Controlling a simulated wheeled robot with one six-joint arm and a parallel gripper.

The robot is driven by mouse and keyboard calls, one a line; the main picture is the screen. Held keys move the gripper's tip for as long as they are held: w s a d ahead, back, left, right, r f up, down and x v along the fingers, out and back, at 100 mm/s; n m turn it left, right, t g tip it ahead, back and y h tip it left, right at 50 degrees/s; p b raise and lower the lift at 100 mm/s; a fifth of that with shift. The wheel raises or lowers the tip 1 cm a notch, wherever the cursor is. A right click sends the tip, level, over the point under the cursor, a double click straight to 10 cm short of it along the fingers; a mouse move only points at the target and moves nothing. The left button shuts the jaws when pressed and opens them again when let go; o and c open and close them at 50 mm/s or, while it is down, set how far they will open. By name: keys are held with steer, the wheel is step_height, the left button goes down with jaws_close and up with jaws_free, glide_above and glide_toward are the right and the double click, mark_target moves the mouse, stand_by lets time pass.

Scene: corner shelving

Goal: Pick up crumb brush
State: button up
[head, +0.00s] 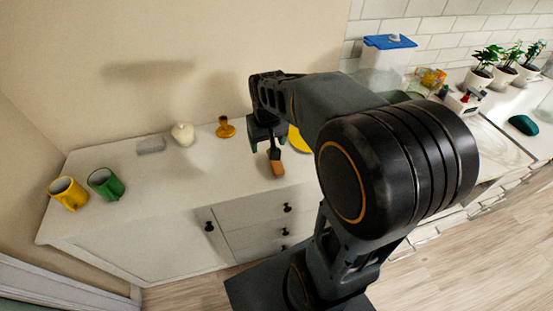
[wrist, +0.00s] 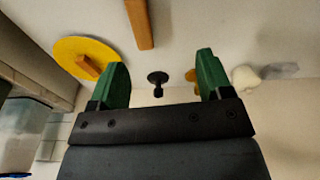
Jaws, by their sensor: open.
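A long brown wooden piece (wrist: 139,22), most likely the crumb brush, lies on the white cabinet top; its bristles cannot be made out. In the head view it is the orange-brown block (head: 278,168) near the cabinet's front edge. My gripper (wrist: 157,75) is open and empty, its green fingers apart. The wooden piece lies beyond the fingertips, toward the top of the wrist view. In the head view my gripper (head: 268,135) hangs above the cabinet, just behind the block.
A small black stemmed object (wrist: 157,78) shows between the fingers. A yellow plate (wrist: 72,48) with a wooden piece lies left. A brown candle holder (head: 225,128), white pot (head: 183,134), grey block (head: 151,145), green mug (head: 105,184) and yellow mug (head: 68,193) stand leftward. The middle front is clear.

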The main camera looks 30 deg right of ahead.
steer(key=m+g, duration=0.1)
glide_toward(275, 163)
steer(key=f, duration=0.1)
steer(key=w+f, duration=0.1)
steer(key=f, duration=0.1)
steer(key=w+f+p, duration=0.1)
steer(key=shift+d+f, duration=0.15)
steer(key=shift+d, duration=0.15)
steer(key=shift+s+d+f+p, duration=0.1)
steer(key=shift+f+p, duration=0.15)
steer(key=shift+f, duration=1.3)
steer(key=shift+s+d+f+p, duration=0.1)
steer(key=shift+f+p, duration=0.15)
steer(key=shift+f, duration=1.35)
steer(key=shift+c, duration=0.3)
steer(key=c, duration=1.1)
steer(key=shift+o, duration=0.2)
steer(key=shift+r, duration=0.15)
